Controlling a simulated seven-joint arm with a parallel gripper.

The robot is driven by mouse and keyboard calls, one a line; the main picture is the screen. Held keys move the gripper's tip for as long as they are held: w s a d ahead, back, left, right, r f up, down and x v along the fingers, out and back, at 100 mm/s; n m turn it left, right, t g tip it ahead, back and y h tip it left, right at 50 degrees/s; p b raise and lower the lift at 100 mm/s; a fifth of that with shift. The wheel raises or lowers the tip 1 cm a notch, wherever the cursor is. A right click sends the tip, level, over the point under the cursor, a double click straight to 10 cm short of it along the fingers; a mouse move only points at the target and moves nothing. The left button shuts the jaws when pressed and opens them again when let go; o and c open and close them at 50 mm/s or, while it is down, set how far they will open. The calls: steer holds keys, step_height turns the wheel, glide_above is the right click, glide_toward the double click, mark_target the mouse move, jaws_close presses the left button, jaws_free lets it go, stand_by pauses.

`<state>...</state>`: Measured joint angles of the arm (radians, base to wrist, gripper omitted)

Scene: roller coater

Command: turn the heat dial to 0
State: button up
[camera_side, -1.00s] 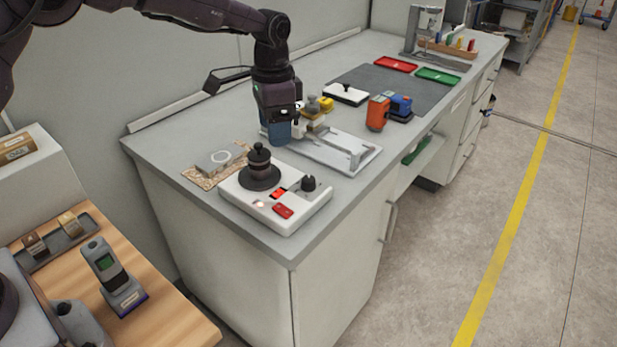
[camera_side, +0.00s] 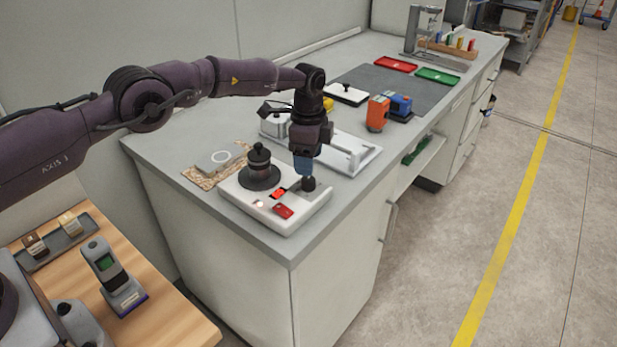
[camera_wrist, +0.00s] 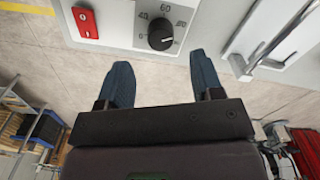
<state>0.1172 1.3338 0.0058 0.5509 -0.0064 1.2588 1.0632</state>
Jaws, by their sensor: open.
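The heat dial is a round black knob (camera_wrist: 161,33) with a pointer mark, on the white face of the hot plate (camera_side: 240,196). Printed numbers 0, 40, 60 and 80 ring the dial in the wrist view; which one the pointer meets is too small to tell. In the side view the dial (camera_side: 309,184) is at the right end of the hot plate. My gripper (camera_wrist: 160,72) is open and empty, with its two blue fingers apart and short of the dial. In the side view my gripper (camera_side: 303,172) is just above and beside the dial, partly overlapping it.
A black knobbed piece (camera_side: 260,170) stands on the hot plate. A pale tray-like fixture (camera_side: 345,160) lies behind my gripper.

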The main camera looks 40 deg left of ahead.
mark_target(308, 179)
step_height(308, 179, down, 6)
steer(key=shift+r, duration=0.1)
steer(key=c, duration=0.9)
